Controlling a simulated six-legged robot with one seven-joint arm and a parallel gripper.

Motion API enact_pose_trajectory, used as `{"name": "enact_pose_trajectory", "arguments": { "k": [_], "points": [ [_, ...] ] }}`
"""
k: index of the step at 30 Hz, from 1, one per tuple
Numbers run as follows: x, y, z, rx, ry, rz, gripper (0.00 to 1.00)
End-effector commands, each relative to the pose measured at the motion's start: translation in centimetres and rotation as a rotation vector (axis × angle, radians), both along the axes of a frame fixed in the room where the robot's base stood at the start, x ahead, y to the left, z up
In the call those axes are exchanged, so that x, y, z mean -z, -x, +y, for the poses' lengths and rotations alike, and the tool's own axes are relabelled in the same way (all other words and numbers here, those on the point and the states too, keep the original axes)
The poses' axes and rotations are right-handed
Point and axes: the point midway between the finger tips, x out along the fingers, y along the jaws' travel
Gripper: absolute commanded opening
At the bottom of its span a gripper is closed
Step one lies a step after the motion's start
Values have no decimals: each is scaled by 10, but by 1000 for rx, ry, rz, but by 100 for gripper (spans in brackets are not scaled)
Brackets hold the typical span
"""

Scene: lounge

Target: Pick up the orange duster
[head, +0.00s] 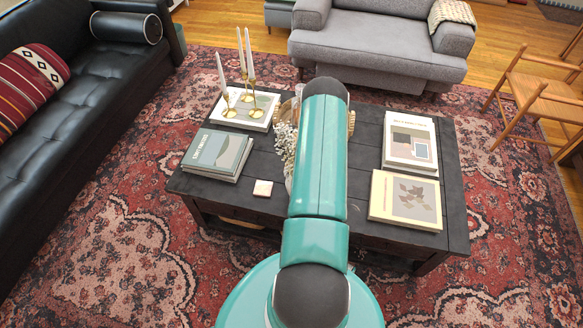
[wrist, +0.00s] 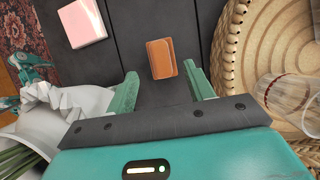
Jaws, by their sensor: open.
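A small orange-brown block with a lighter edge, which looks like the orange duster (wrist: 162,58), lies on the dark table (wrist: 130,20) in the wrist view. My gripper (wrist: 160,82) is open, with green fingers on the left and right. The duster sits just beyond the fingertips, roughly centred between them, and nothing is held. In the head view my teal arm reaches over the coffee table (head: 365,152) and hides both the gripper and the duster. How high the fingers are above the table I cannot tell.
A woven tray (wrist: 232,45) with a clear glass (wrist: 290,92) lies close right of the gripper. A white vase (wrist: 35,135) is close on the left. A pale pink square (wrist: 82,22) lies beyond it. Books (head: 405,197) and brass candlesticks (head: 248,92) stand elsewhere on the table.

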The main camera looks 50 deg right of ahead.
Motion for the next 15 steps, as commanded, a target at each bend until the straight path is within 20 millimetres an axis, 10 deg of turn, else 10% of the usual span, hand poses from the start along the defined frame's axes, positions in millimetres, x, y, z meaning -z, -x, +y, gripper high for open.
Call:
{"name": "enact_pose_trajectory", "arguments": {
  "k": [15],
  "points": [
    [46, -18, 7, 1, 0, 0, 53]
  ]
}}
